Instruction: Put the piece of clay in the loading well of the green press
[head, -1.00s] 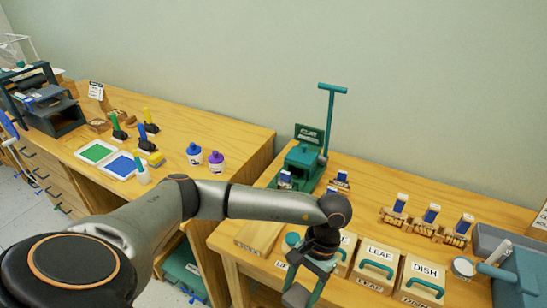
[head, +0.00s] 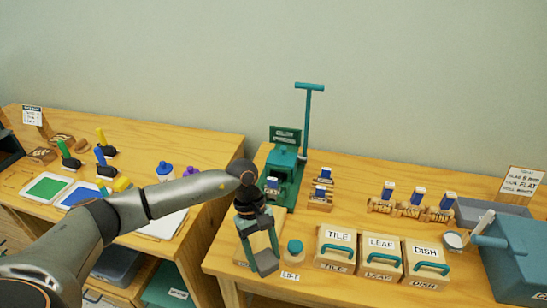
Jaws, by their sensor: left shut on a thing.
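The green press (head: 284,178) stands at the back left of the right-hand table, with a sign and a tall lever. A small block with a blue patch is at its front; I cannot make out the inside of its well. My left gripper (head: 258,258) points down over the table's front left, in front of the press and left of the teal knob (head: 294,248) marked LIFT. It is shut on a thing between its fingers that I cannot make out. I do not see the piece of clay clearly anywhere. My right gripper is not in view.
Boxes with teal handles, TILE (head: 336,249), LEAF (head: 381,259) and DISH (head: 426,264), line the front edge. Blue-and-white blocks on wooden stands (head: 414,209) are behind them.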

